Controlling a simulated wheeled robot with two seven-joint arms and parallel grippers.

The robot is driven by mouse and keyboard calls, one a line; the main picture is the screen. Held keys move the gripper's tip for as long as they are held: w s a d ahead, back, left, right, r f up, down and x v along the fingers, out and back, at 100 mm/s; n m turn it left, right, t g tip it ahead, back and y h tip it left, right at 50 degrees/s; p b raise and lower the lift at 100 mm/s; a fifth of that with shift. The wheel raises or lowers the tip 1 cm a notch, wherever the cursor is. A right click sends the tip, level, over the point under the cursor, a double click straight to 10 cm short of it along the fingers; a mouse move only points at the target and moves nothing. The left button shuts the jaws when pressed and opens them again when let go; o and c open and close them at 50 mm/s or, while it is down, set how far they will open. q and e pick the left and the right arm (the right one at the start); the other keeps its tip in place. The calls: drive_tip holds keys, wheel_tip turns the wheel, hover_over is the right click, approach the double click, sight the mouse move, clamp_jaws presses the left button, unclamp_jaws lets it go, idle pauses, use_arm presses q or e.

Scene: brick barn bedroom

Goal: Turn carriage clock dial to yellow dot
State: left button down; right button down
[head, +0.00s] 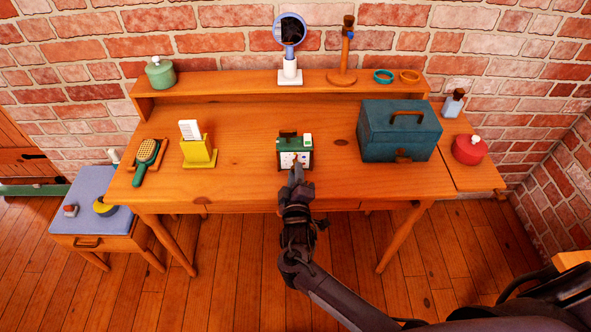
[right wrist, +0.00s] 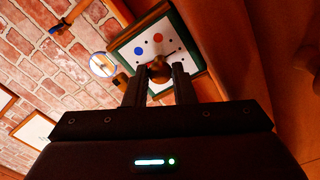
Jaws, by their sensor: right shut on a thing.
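The carriage clock (head: 290,143) stands near the middle of the desk, with a green top, dark handle and white face. In the right wrist view the white face (right wrist: 178,30) appears tilted, with a red dot (right wrist: 158,37), a blue dot (right wrist: 138,50) and small black marks. I cannot make out a yellow dot. My right gripper (head: 297,168) reaches the clock's front and is shut on the round brown dial knob (right wrist: 159,70). The fingers hide part of the face, and the dial's pointing direction is unclear. My left gripper is out of view.
A yellow letter holder (head: 199,155) and a green brush (head: 146,151) lie left of the clock. A large teal box (head: 398,135) stands to its right. A raised shelf (head: 230,86) runs behind. Bare desk surrounds the clock.

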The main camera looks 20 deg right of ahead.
drive_tip(key=shift+n+p, duration=0.55)
drive_tip(key=shift+n, duration=0.95)
drive_tip(key=c, duration=1.2)
unclamp_jaws()
drive_tip(key=shift+s, duration=0.1)
drive_tip(key=v, duration=0.7)
drive_tip(key=shift+s, duration=0.3)
drive_tip(key=shift+a, duration=0.2)
